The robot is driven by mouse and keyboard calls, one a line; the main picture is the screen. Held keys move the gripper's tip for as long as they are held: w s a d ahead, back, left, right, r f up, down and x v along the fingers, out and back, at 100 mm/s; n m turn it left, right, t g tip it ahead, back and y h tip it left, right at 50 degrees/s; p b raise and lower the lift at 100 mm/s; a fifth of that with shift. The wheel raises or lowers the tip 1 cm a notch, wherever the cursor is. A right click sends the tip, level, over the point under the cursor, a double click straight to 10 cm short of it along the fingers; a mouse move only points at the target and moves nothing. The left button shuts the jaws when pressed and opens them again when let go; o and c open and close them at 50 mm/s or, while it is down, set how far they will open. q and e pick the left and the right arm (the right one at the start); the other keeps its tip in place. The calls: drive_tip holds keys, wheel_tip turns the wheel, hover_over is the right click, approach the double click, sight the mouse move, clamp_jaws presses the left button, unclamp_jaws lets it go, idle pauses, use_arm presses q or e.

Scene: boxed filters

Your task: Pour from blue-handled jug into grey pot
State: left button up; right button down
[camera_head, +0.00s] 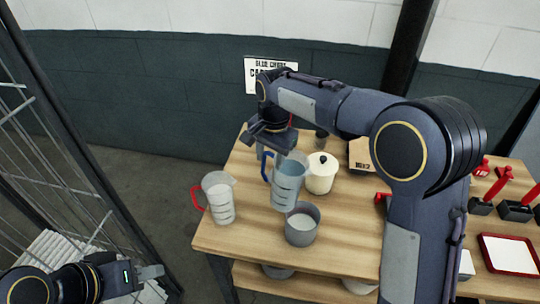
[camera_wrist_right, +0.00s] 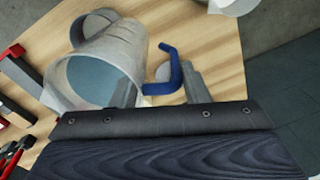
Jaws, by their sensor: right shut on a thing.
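The blue-handled jug (camera_head: 289,187) is a clear measuring jug with bluish contents, behind the grey pot (camera_head: 301,231) on the wooden table. It looks nearly upright; I cannot tell if its base touches the table. My right gripper (camera_head: 268,150) is shut on its blue handle, which shows between the fingers in the right wrist view (camera_wrist_right: 172,73). That view looks into the jug (camera_wrist_right: 92,80), with the grey pot (camera_wrist_right: 112,42) partly hidden behind it. The grey pot is open, with pale contents. My left gripper (camera_head: 150,273) is at lower left, away from the table; its jaws are unclear.
A red-handled jug (camera_head: 219,199) stands left of the grey pot, near the table's left edge. A cream lidded pot (camera_head: 321,176) stands to the right of the blue-handled jug. A wire cage (camera_head: 50,150) stands at left.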

drive_tip(key=shift+r+b, duration=0.1)
drive_tip(key=shift+b, duration=0.2)
drive_tip(key=shift+r+y+b, duration=0.15)
drive_tip(key=shift+y+b, duration=0.15)
drive_tip(key=shift+b, duration=0.15)
drive_tip(key=shift+r+t, duration=0.15)
drive_tip(key=shift+t, duration=0.25)
drive_tip(key=shift+y+b, duration=0.3)
drive_tip(key=shift+b, duration=0.1)
drive_tip(key=shift+r+b, duration=0.1)
drive_tip(key=shift+b, duration=0.35)
drive_tip(key=shift+r+y+b, duration=0.1)
drive_tip(key=shift+y+b, duration=0.2)
drive_tip(key=shift+b, duration=0.05)
drive_tip(key=shift+r+t, duration=0.1)
drive_tip(key=shift+t, duration=0.2)
drive_tip(key=shift+s+d+r+t+y+b, duration=0.1)
drive_tip(key=shift+t+y+b, duration=0.35)
drive_tip(key=shift+b, duration=0.95)
drive_tip(key=shift+s+d+r+t+y+b, duration=0.1)
drive_tip(key=shift+t+y+b, duration=0.35)
drive_tip(key=shift+b, duration=0.9)
idle(2.6)
